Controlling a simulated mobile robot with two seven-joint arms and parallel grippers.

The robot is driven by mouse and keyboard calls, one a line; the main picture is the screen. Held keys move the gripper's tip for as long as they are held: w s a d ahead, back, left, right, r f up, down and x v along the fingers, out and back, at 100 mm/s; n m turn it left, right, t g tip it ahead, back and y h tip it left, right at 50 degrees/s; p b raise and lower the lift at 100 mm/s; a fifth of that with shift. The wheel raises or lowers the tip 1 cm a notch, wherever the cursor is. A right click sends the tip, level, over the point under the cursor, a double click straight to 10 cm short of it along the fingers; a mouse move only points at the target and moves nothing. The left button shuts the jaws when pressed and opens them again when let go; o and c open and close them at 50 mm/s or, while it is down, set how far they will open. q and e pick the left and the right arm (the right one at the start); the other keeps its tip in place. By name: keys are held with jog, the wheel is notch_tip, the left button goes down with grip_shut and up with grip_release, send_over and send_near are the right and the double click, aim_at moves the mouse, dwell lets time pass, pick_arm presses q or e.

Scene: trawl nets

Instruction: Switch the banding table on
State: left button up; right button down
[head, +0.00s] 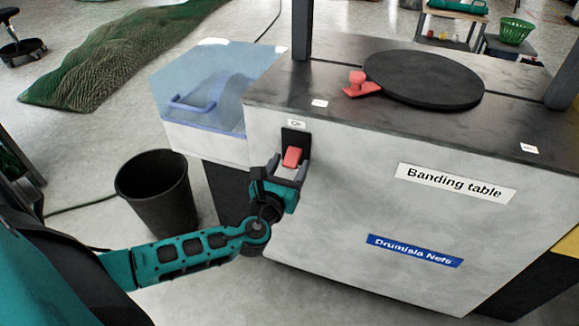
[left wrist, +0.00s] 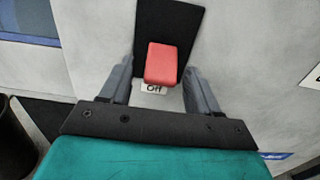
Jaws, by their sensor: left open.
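The banding table (head: 350,215) is a pale cabinet with a dark worn top and a round black turntable (head: 424,79). On its front, near the left edge, a red switch (head: 292,157) sits on a black plate, under a small "On" label (head: 297,124). In the left wrist view the red switch (left wrist: 161,63) stands out from the black plate (left wrist: 167,22), its lower end by the "Off" label (left wrist: 154,88). My left gripper (head: 289,170) is open, its fingers on either side of the switch's lower part. I cannot tell whether they touch it. My right gripper is not in view.
A clear bluish bin with a handle (head: 222,85) adjoins the table's left side. A black bucket (head: 157,192) stands on the floor at left, near my left arm. A red clamp-like part (head: 361,88) lies beside the turntable. Green netting (head: 110,55) covers floor further back.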

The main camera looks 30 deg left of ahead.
aim_at(292, 156)
pick_arm(q)
jog(key=shift+w, duration=0.3)
jog(key=shift+c, duration=0.3)
